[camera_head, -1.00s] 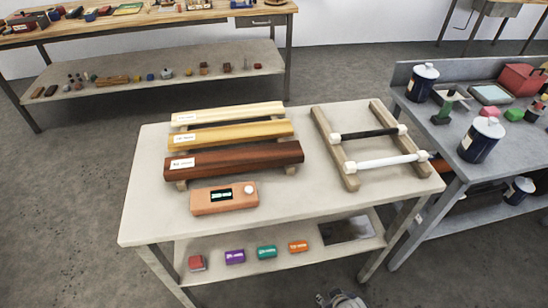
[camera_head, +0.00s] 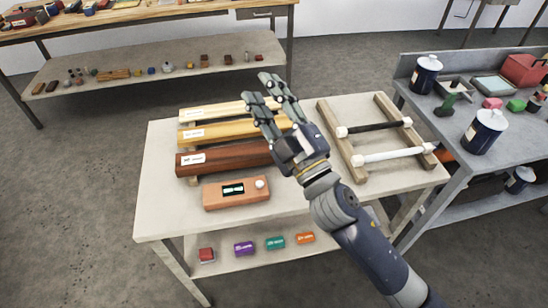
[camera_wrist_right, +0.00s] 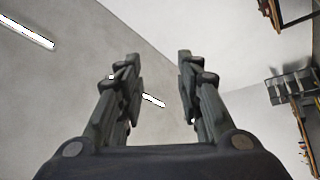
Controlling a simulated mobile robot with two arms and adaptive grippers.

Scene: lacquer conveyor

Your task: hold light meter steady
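The light meter (camera_head: 236,192) is an orange-brown box with a dark lit display and a white round knob. It lies at the front left of the pale table (camera_head: 165,220), in front of three wooden bars. My right gripper (camera_head: 262,92) is raised over the bars, to the right of and beyond the meter in the head view, apart from it. Its fingers are spread and empty. The right wrist view also shows the open fingers (camera_wrist_right: 158,70), with only wall and ceiling between them. My left gripper is not in view.
A dark red bar (camera_head: 225,158), an amber bar (camera_head: 215,131) and a pale bar (camera_head: 210,111) lie behind the meter. A wooden rack (camera_head: 347,150) with a black and a white roller stands to the right. Small coloured blocks sit on the lower shelf (camera_head: 225,255).

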